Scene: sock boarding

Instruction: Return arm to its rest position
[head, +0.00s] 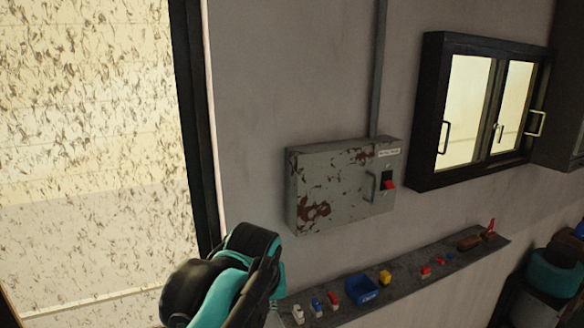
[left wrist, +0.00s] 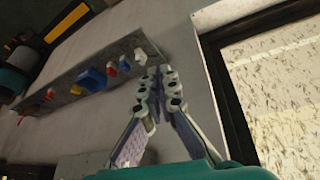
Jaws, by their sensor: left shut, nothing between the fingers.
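My left gripper (left wrist: 160,84) shows in the left wrist view with its two fingers together at the tips and nothing between them. In the head view my black and teal left arm stands at the bottom, left of the middle, in front of the wall; its fingertips cannot be made out there. It is apart from the grey, rust-stained box (head: 325,187) on the wall. That box has a red switch (head: 389,184) on its right side. My right gripper is in neither view.
A narrow shelf (head: 411,280) below the box holds small items, among them a blue bin (head: 361,289) and a yellow block (head: 385,277). The shelf also shows in the left wrist view (left wrist: 62,107). A black-framed window (head: 428,105) is at right. A dark doorpost (head: 197,125) stands at left.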

